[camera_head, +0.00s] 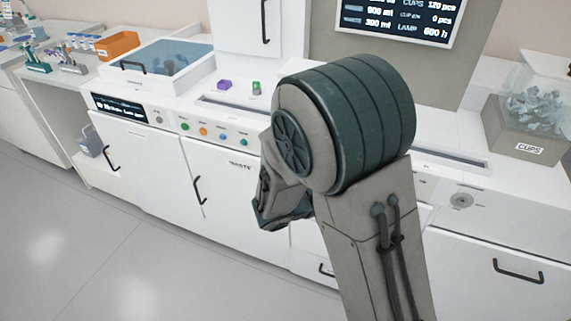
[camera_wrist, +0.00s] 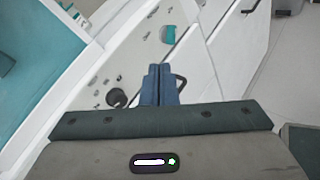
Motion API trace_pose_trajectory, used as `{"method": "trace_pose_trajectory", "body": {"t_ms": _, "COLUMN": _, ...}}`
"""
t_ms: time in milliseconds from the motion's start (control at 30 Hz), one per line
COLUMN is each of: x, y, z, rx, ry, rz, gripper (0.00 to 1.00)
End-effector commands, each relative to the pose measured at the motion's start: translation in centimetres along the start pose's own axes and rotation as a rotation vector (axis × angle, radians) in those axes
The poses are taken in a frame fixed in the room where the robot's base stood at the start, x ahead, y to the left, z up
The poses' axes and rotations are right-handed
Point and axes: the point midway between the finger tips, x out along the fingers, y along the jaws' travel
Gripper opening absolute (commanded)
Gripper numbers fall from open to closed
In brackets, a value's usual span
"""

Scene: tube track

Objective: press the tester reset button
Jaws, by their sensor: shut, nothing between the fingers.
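My gripper (camera_wrist: 157,68) shows in the wrist view with its two blue fingers pressed together and nothing between them. The fingertips lie in front of a white panel (camera_wrist: 128,60) with several small round fittings and a dark round knob (camera_wrist: 116,97). I cannot tell whether the fingers touch it. In the head view, a row of coloured buttons (camera_head: 221,135) is on the white counter front, left of my arm. A round grey fitting (camera_head: 461,200) is on the front to the right. I cannot read which one is the tester reset button. My arm hides the counter front between them.
A lidded tank (camera_head: 160,66), an orange bin (camera_head: 117,45) and a purple block (camera_head: 224,85) are on the counter. Cabinet handles (camera_head: 198,190) stick out below. The floor (camera_head: 120,250) in front is clear.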

Motion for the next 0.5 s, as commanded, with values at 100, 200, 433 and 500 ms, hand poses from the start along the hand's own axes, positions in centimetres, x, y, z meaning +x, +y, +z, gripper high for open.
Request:
{"method": "trace_pose_trajectory", "body": {"t_ms": 100, "x": -2.5, "y": 3.3, "z": -5.1, "rx": -0.184, "ry": -0.057, "rz": 0.265, "gripper": 0.0}}
{"method": "trace_pose_trajectory", "body": {"t_ms": 200, "x": -5.1, "y": 5.4, "z": -8.9, "rx": -0.302, "ry": -0.093, "rz": 0.466, "gripper": 0.0}}
{"method": "trace_pose_trajectory", "body": {"t_ms": 433, "x": -10.2, "y": 7.4, "z": -15.0, "rx": -0.456, "ry": -0.133, "rz": 0.778, "gripper": 0.0}}
{"method": "trace_pose_trajectory", "body": {"t_ms": 500, "x": -10.9, "y": 7.5, "z": -15.8, "rx": -0.474, "ry": -0.138, "rz": 0.819, "gripper": 0.0}}
